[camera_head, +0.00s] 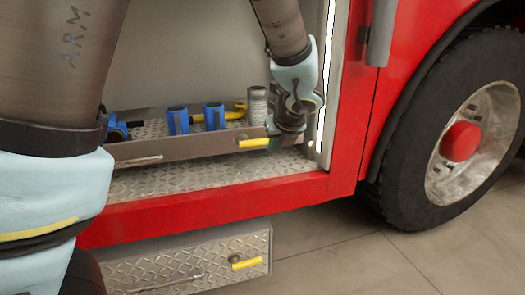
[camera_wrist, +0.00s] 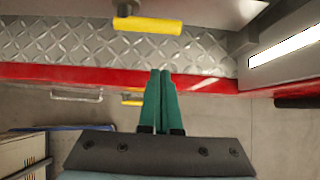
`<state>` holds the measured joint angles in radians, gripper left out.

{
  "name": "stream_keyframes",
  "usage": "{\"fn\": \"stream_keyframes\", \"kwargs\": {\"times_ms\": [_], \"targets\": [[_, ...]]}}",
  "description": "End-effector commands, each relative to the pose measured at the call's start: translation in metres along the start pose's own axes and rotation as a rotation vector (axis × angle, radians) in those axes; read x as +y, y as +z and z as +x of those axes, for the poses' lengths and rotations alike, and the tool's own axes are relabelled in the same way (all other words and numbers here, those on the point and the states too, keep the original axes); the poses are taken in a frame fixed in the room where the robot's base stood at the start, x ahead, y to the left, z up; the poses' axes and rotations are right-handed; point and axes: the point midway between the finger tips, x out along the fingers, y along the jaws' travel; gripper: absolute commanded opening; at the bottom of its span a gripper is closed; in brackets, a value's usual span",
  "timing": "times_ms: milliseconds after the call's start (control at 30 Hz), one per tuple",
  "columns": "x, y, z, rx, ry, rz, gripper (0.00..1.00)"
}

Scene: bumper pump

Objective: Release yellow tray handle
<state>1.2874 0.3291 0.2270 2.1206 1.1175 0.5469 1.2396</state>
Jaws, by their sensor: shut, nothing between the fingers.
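The yellow tray handle (camera_head: 254,143) is on the right end of the grey tray's front wall (camera_head: 190,151), inside the red truck's compartment. It also shows at the top of the wrist view (camera_wrist: 150,25). My gripper (camera_head: 274,145) is just right of the handle in the head view, partly hidden by my wrist. In the wrist view my gripper's two green fingers (camera_wrist: 161,73) are pressed together with nothing between them. Their tips are below the handle in that picture, with a visible gap.
The tray holds blue fittings (camera_head: 178,121), a yellow elbow piece (camera_head: 238,111) and a grey mesh cylinder (camera_head: 258,103). A lower drawer (camera_head: 190,267) with another yellow handle (camera_head: 247,263) sticks out below the red sill (camera_head: 200,207). The compartment's right wall is close to my wrist.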

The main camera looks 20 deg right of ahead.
Motion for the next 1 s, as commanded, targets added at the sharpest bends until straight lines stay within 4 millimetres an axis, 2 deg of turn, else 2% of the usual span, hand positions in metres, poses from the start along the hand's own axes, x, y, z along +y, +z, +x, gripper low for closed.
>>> {"fn": "stream_keyframes", "kwargs": {"times_ms": [167,333,800,867,1000], "targets": [[0.001,0.000,0.001,0.001,0.001,-0.003,0.00],[0.001,-0.001,0.015,0.002,0.003,-0.004,0.00],[0.002,-0.003,0.107,0.002,0.004,-0.004,0.00],[0.001,0.013,0.091,-0.001,-0.002,-0.011,0.00],[0.001,0.025,0.081,0.001,0.000,-0.008,0.00]]}}
